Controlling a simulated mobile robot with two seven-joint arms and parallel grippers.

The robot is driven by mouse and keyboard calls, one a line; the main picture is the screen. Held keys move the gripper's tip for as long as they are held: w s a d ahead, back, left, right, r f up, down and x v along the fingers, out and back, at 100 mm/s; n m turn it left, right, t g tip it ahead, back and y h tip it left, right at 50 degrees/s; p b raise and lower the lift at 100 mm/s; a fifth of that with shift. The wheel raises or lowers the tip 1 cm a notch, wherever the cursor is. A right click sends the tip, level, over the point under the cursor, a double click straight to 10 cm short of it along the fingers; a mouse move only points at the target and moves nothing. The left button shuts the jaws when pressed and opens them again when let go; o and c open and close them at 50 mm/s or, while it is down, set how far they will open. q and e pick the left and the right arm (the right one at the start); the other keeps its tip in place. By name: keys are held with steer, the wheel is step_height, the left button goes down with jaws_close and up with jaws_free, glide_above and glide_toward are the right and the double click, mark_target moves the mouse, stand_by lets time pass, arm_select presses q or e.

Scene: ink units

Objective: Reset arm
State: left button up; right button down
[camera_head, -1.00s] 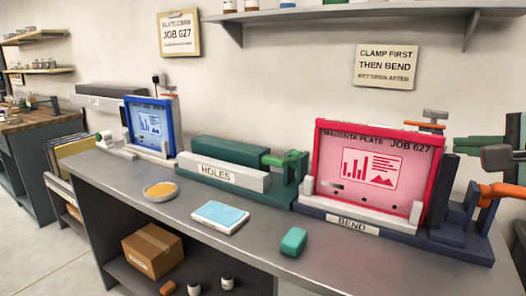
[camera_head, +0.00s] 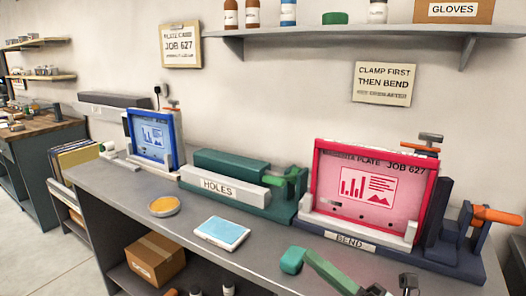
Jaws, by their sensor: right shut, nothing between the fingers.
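My right gripper (camera_head: 395,288) is at the bottom edge, dark, shut and empty, in front of the bench and partly cut off. The bending machine (camera_head: 440,257), labelled BEND, holds a magenta plate (camera_head: 400,215) upright. Its orange lever (camera_head: 497,215) sticks out to the right, with no gripper on it. My left gripper is not in view.
The green HOLES machine (camera_head: 235,165) stands mid-bench. A blue plate (camera_head: 152,137) stands upright at the left. A light blue pad (camera_head: 222,232) and a yellow round dish (camera_head: 164,206) lie in front. A wall shelf (camera_head: 400,31) hangs above. A cardboard box (camera_head: 155,260) sits below the bench.

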steer(key=s+d+f+m+t+h+p, duration=0.1)
steer(key=d+f+m+h, duration=0.3)
steer(key=f+m+h, duration=0.5)
steer(key=s+d+f+m+t+h+p, duration=0.15)
steer(key=d+f+m+h, duration=0.3)
steer(key=f+m, duration=0.85)
steer(key=s+f+m+g+h, duration=0.2)
steer(key=s+f+m+g, duration=0.4)
steer(key=s+f, duration=0.8)
steer(key=shift+s+a+f+m+g+p, duration=0.35)
steer(key=shift+a+f+m+p, duration=0.1)
steer(key=shift+m, duration=0.35)
